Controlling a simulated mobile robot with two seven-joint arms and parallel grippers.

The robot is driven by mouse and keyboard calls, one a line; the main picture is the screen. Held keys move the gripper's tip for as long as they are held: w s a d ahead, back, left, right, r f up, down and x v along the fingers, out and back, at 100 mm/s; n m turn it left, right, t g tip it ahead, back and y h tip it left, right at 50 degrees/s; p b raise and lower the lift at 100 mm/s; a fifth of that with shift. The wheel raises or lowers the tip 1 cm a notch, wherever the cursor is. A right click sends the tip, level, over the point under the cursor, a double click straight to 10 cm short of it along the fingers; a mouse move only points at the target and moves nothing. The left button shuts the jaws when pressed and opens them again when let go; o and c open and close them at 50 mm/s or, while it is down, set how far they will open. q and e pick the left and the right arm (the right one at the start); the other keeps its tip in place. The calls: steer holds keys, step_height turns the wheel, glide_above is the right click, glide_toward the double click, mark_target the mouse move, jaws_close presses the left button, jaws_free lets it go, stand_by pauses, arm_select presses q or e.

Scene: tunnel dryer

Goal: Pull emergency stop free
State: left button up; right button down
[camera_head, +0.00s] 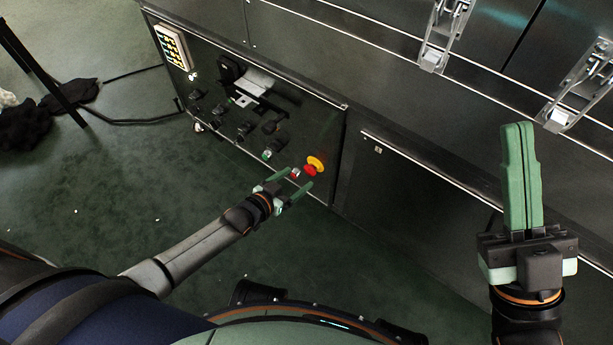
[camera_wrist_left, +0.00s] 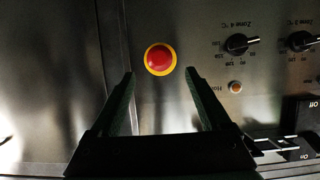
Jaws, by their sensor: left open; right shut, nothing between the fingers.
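The emergency stop (camera_head: 311,170) is a red mushroom button on a yellow round base. It sits at the lower right of the dark control panel (camera_head: 325,130). In the left wrist view the emergency stop (camera_wrist_left: 159,59) shows ahead, between the lines of the two fingers. My left gripper (camera_head: 293,182) is open and empty, close in front of the emergency stop. In the left wrist view its fingers (camera_wrist_left: 161,88) stand apart, and no contact with the button shows. My right gripper (camera_head: 517,128) is shut and empty, raised at the right, well away from the button.
Rotary knobs (camera_wrist_left: 237,44) and a small lit button (camera_wrist_left: 235,87) are beside the emergency stop. A yellow-lit keypad (camera_head: 172,47) is at the panel's upper left. Metal latches (camera_head: 437,40) stick out from the dryer's doors. The green floor (camera_head: 130,185) left of my arm is mostly clear.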

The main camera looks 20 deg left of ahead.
mark_target(308, 171)
arm_select(q)
steer(key=b+x, duration=0.2)
steer(key=x, duration=0.2)
steer(key=shift+w+f, duration=0.25)
steer(key=shift+f, duration=0.05)
steer(key=shift+w+d+f+b, duration=0.1)
steer(key=shift+w+d+b, duration=0.25)
steer(key=shift+w, duration=0.2)
arm_select(e)
steer(key=f, duration=0.4)
steer(key=shift+w+a+f, duration=0.1)
steer(key=shift+a, duration=0.1)
arm_select(q)
steer(key=shift+c, duration=0.3)
steer(key=shift+a, duration=0.1)
jaws_close()
